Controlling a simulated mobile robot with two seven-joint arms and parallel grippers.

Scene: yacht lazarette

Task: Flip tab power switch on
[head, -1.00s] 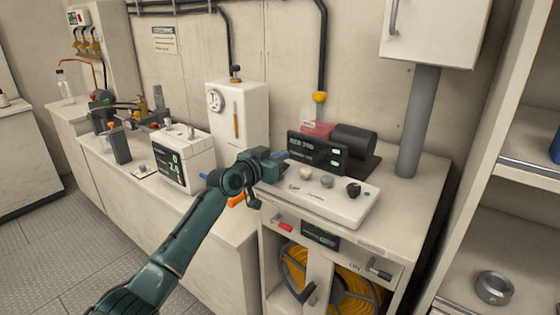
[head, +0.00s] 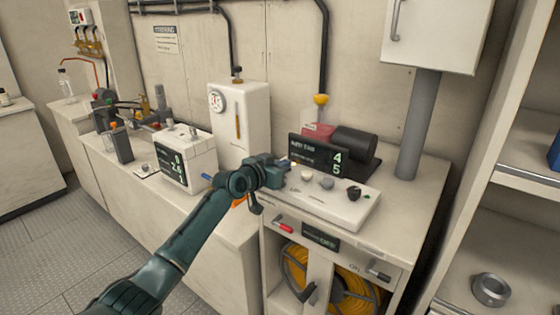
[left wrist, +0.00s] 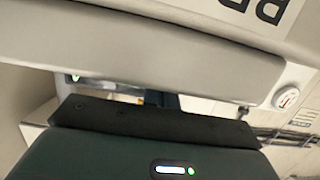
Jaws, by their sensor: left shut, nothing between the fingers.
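My left gripper (head: 284,168) is shut and empty. Its fingertips are at the left end of the white control console (head: 345,210), in front of the black display (head: 310,153), which shows the digits 4 and 5. I cannot tell whether the fingertips touch the console. No tab power switch can be made out for certain; the gripper hides the console's left end. Pale, grey and dark knobs (head: 353,193) stand on the console. The left wrist view shows a dark gripper body (left wrist: 130,150) close to a pale rounded surface (left wrist: 140,42). My right gripper is not in view.
A white box with a display (head: 185,160) and a white gauge cabinet (head: 240,115) stand left of the console. A grey pipe (head: 418,125) rises at the right. Below are a small dark panel (head: 320,237), a red handle (head: 284,227) and yellow coiled hose (head: 355,290).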

